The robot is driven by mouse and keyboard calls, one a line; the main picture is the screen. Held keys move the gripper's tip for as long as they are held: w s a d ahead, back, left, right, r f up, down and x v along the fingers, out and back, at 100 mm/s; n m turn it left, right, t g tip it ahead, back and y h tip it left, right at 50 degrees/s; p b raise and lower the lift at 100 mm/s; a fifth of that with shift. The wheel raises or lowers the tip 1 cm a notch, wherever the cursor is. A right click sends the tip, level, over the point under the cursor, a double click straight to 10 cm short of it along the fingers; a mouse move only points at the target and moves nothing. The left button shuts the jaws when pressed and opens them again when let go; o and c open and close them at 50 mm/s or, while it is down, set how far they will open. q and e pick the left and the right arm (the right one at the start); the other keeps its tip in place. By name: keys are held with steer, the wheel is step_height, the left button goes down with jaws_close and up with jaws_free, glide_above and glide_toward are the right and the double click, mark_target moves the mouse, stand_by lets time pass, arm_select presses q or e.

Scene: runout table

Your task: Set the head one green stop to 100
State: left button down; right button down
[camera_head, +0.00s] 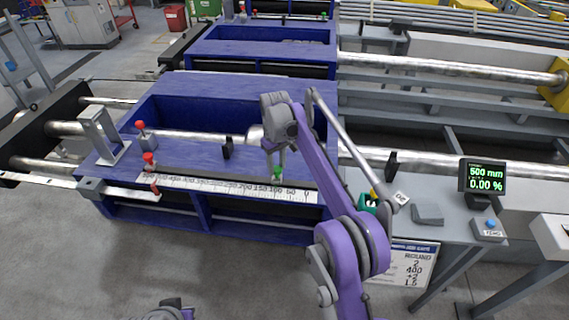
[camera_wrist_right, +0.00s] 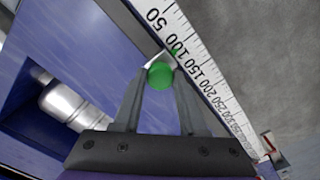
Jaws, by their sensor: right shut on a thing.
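The green stop (camera_head: 278,172) stands at the right part of the white scale (camera_head: 230,189) on the front blue head. My right gripper (camera_head: 275,152) comes down on it from above and is shut on its green knob. In the right wrist view the round green knob (camera_wrist_right: 160,75) sits between the fingertips of my right gripper (camera_wrist_right: 160,84). The knob and fingers hide the stop's lower part. My left gripper is not clearly visible.
Red-knobbed stops (camera_head: 150,162) stand at the left of the scale. A small black upright piece (camera_head: 227,148) stands behind the scale. A display (camera_head: 485,178) reads 500 mm and 0.00 %.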

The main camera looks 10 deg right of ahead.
mark_target(277, 169)
steer(key=shift+c, duration=2.3)
jaws_free()
step_height(277, 169, up, 11)
steer(key=p, duration=0.3)
